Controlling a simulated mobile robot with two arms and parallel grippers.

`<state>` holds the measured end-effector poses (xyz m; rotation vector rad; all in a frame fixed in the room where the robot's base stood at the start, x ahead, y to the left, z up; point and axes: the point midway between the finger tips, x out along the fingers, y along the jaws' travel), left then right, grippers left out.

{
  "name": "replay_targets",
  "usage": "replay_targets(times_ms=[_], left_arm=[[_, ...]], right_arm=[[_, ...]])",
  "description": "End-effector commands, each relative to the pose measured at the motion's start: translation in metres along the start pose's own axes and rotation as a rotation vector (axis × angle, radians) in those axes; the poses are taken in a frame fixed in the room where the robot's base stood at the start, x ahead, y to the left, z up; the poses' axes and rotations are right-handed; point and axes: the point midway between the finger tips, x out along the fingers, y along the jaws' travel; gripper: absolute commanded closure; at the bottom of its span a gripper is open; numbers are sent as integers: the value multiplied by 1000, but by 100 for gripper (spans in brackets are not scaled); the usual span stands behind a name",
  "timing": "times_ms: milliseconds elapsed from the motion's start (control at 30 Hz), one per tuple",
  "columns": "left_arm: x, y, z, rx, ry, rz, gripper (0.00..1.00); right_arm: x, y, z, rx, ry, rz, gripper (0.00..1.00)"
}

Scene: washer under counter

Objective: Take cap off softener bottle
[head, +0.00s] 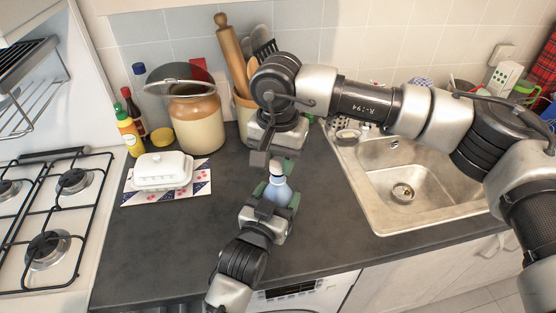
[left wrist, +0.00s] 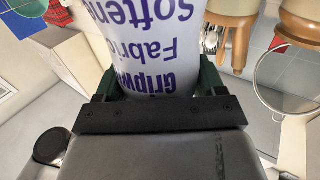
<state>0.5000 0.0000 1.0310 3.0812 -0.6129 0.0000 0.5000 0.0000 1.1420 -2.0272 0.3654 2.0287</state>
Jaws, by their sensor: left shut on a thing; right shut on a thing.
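The softener bottle (head: 278,191) is pale blue and stands upright above the counter's front part. My left gripper (head: 274,197) is shut on its body from the front. The left wrist view shows the bottle's label with purple lettering, upside down, close between the left fingers (left wrist: 160,85). My right gripper (head: 268,158) points down right over the bottle's top and is shut on the cap (head: 277,168), a small pale piece partly hidden by the fingers. I cannot tell whether the cap is still seated on the neck.
A stoneware jar (head: 197,122), a utensil pot and a white butter dish (head: 162,170) stand behind and left. A gas stove (head: 55,215) is at left, a sink (head: 410,185) at right. The front counter (head: 160,240) is clear.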

Motion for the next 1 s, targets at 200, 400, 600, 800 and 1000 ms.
replay_targets(times_ms=[200,400,600,800,1000], left_arm=[[0,0,0,0,-1,0,96],[0,0,0,0,-1,0,96],[0,0,0,0,-1,0,96],[0,0,0,0,-1,0,24],[0,0,0,0,-1,0,0]], right_arm=[[-2,0,0,0,1,-1,95],[-23,0,0,0,2,-2,95],[-40,0,0,0,1,-1,95],[-40,0,0,0,0,0,95],[-40,0,0,0,0,0,95]])
